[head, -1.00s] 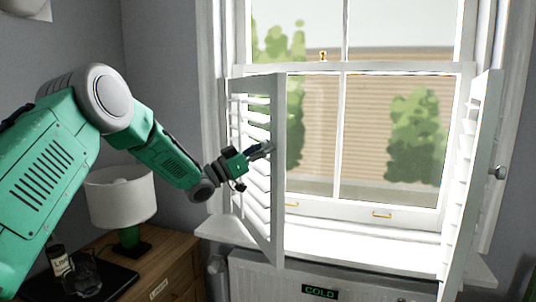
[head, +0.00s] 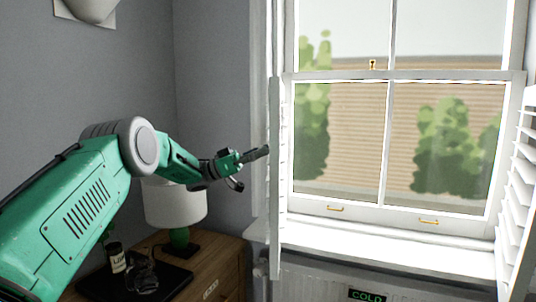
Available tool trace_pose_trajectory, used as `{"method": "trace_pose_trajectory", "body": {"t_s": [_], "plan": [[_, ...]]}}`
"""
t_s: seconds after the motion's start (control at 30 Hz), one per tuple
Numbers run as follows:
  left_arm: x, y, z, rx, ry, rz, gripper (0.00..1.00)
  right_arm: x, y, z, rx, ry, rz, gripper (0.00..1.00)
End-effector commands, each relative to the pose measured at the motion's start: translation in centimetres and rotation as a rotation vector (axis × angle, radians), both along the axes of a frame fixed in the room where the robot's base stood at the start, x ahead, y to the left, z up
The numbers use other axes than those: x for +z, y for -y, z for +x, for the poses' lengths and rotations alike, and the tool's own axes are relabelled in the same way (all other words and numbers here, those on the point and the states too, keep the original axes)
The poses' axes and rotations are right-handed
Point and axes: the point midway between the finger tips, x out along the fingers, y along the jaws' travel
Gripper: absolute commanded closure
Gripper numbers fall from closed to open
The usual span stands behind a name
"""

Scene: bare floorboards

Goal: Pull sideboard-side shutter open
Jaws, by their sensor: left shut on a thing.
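The sideboard-side shutter (head: 275,215) is the white slatted panel on the left of the window. It stands nearly edge-on to me, swung out from the window, with a thin strip of slats showing on its right side. My left gripper (head: 262,153) reaches in from the left and is shut at the shutter's edge, about mid-height. The exact part of the shutter between the fingers is too small to make out. My right gripper is not in view.
A wooden sideboard (head: 229,268) stands at lower left with a white-shaded lamp (head: 175,204), a dark tray (head: 173,279), a labelled bottle (head: 116,258) and a glass jug (head: 142,277) under my arm. The other shutter (head: 521,190) stands open at right. The sill (head: 400,255) is clear.

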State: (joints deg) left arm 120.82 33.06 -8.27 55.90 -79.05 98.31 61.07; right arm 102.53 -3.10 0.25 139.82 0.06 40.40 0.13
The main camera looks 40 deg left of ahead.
Motion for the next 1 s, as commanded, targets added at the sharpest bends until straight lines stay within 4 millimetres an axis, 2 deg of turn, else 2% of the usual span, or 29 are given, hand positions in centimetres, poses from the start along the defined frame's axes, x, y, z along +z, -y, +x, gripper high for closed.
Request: {"method": "trace_pose_trajectory", "body": {"t_s": [0.03, 0.27, 0.3, 0.37, 0.77, 1.0], "plan": [[0.7, -0.2, 0.1, 0.009, 0.014, -0.007, 1.0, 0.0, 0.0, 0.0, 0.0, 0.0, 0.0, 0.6], [0.7, 0.0, 0.3, 0.012, 0.013, -0.004, 1.0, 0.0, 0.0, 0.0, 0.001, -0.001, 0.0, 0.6], [0.7, 0.0, 0.3, 0.012, 0.013, -0.004, 0.79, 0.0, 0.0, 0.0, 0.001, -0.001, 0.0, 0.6], [0.7, 0.1, 0.3, 0.012, 0.013, -0.004, 0.58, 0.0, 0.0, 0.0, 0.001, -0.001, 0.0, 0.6], [0.0, -0.6, -0.1, 0.01, 0.005, -0.003, 0.57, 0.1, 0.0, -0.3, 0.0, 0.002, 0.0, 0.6], [-1.7, -3.9, -2.0, 0.012, 0.004, -0.002, 0.57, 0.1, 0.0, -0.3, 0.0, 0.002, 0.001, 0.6]]}}
